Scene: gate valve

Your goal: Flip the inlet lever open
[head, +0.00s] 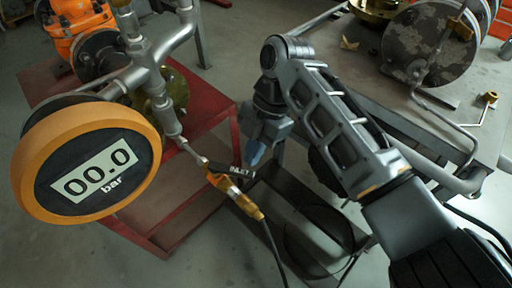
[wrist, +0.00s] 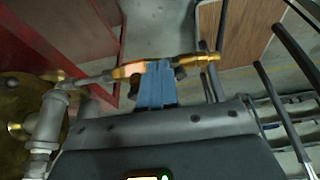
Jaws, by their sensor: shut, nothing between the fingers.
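A yellow inline valve (head: 235,195) sits between a grey pipe fitting and a black hose. In the wrist view my gripper (wrist: 157,72) hides the middle of the valve. I cannot tell whether it touches the lever.
A round orange gauge (head: 87,159) reading 00.0 bar hangs at left on grey pipework (head: 148,57). A red stand (head: 190,150) is below it. A grey workbench (head: 420,125) with flanged metal parts (head: 430,45) is at right. A black hose (head: 273,245) hangs from the valve.

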